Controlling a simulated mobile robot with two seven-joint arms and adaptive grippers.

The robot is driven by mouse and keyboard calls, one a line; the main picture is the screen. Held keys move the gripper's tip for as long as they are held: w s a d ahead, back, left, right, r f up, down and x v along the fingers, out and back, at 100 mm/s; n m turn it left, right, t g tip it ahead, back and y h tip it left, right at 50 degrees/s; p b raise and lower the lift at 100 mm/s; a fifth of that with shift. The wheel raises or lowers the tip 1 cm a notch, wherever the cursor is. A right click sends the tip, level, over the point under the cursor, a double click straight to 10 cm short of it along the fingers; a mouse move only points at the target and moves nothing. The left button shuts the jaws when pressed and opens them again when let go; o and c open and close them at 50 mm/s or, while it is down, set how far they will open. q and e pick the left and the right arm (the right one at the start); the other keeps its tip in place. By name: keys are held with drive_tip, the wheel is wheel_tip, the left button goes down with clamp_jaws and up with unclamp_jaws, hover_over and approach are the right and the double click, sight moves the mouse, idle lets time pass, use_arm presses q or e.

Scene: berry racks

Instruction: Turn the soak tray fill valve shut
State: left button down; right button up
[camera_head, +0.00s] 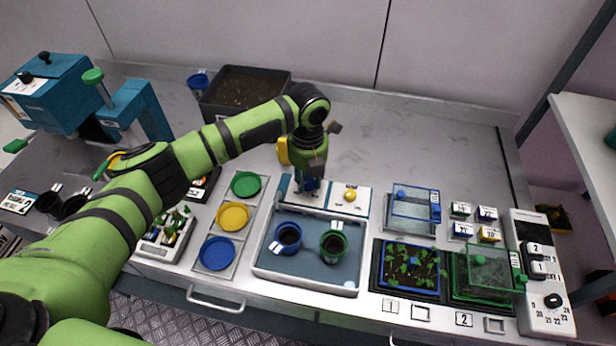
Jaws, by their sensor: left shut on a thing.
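The soak tray (354,291) is a grey-white tray with a blue-grey floor at front centre. A white panel (366,205) sits along its back edge, with a yellow round knob (350,195) on its right half. My left gripper (311,183) points down over the left half of this panel and is shut on a small blue part, which appears to be the fill valve handle. The gripper hides most of the valve, and I cannot tell which way it is turned. My right gripper is not in view.
A blue pot (276,247) and a green pot (325,253) stand in the tray. Green, yellow and blue dishes (233,216) lie to its left. Seedling trays (378,278) and a clear blue-edged box (398,230) are at right. A soil bin (211,114) stands behind.

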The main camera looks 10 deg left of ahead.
sight(308, 182)
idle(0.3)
use_arm(q)
drive_tip(key=c, duration=0.9)
unclamp_jaws()
wheel_tip(308, 182, up, 12)
drive_tip(key=shift+r, duration=0.1)
